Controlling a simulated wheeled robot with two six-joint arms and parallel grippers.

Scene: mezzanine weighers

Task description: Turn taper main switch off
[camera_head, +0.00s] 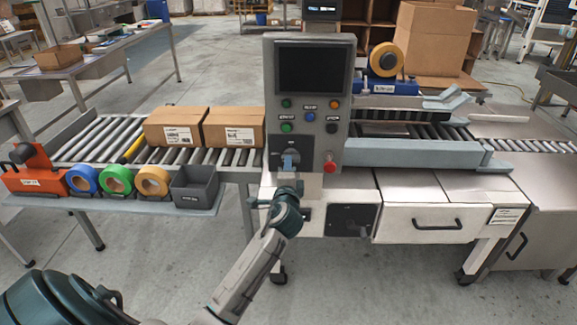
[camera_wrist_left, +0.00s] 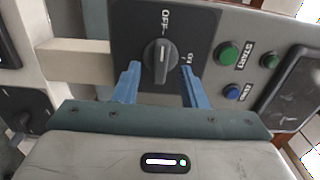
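The taper's main switch is a dark rotary knob (camera_wrist_left: 160,62) on a black plate with an OFF label above it in the left wrist view. A second label to its right is partly hidden by a finger. The knob's pale mark runs roughly up and down there; I cannot surely tell which label it points to. My left gripper (camera_wrist_left: 157,86) is open, its blue fingers on either side of the knob with gaps showing. In the head view this gripper (camera_head: 290,162) covers most of the switch on the grey control panel (camera_head: 346,110). My right gripper is not in view.
A red button (camera_head: 330,167) sits close right of the switch; coloured buttons (camera_head: 310,116) are above. Two cartons (camera_head: 175,127) stand on the roller conveyor at left. Tape rolls (camera_head: 118,180) and a grey bin (camera_head: 194,186) line the shelf. Drawers (camera_head: 430,215) are at right.

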